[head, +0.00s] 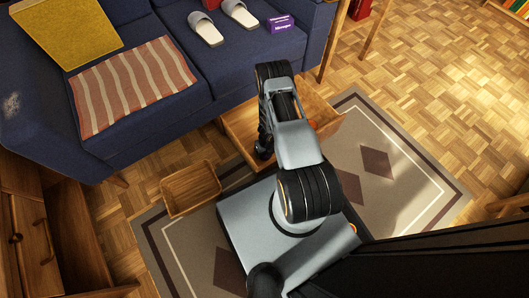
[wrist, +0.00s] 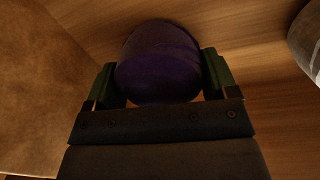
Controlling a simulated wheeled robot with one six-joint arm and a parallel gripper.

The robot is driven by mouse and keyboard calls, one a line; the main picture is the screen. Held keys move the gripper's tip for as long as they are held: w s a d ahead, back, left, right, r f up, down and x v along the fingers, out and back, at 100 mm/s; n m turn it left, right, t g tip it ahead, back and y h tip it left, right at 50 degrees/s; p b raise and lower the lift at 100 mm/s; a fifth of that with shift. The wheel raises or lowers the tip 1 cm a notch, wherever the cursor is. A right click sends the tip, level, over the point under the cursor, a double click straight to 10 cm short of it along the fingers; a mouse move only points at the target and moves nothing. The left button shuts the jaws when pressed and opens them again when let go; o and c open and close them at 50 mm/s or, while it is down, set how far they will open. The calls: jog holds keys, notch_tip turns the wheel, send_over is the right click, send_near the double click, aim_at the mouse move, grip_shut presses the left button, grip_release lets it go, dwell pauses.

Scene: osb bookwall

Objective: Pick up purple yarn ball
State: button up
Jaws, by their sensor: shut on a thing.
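The purple yarn ball (wrist: 158,62) is in the wrist view, dark purple and round, between the two green-tipped fingers of my gripper (wrist: 160,82). The fingers press on it from both sides, so my gripper is shut on it. Wooden surfaces lie behind the ball; I cannot tell whether it touches them. In the head view my arm reaches down into a wooden box (head: 238,137) in front of the sofa and hides the ball and the gripper.
A grey rounded thing (wrist: 306,45) is at the wrist view's right edge. A small wooden bin (head: 190,188) stands left of my base. The blue sofa (head: 215,60) holds slippers (head: 206,28), a purple box (head: 279,23), a striped cloth (head: 132,85) and a yellow cushion (head: 65,32). Floor at right is clear.

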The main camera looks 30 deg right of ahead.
jog(key=shift+c, duration=1)
jog(key=shift+r, duration=0.1)
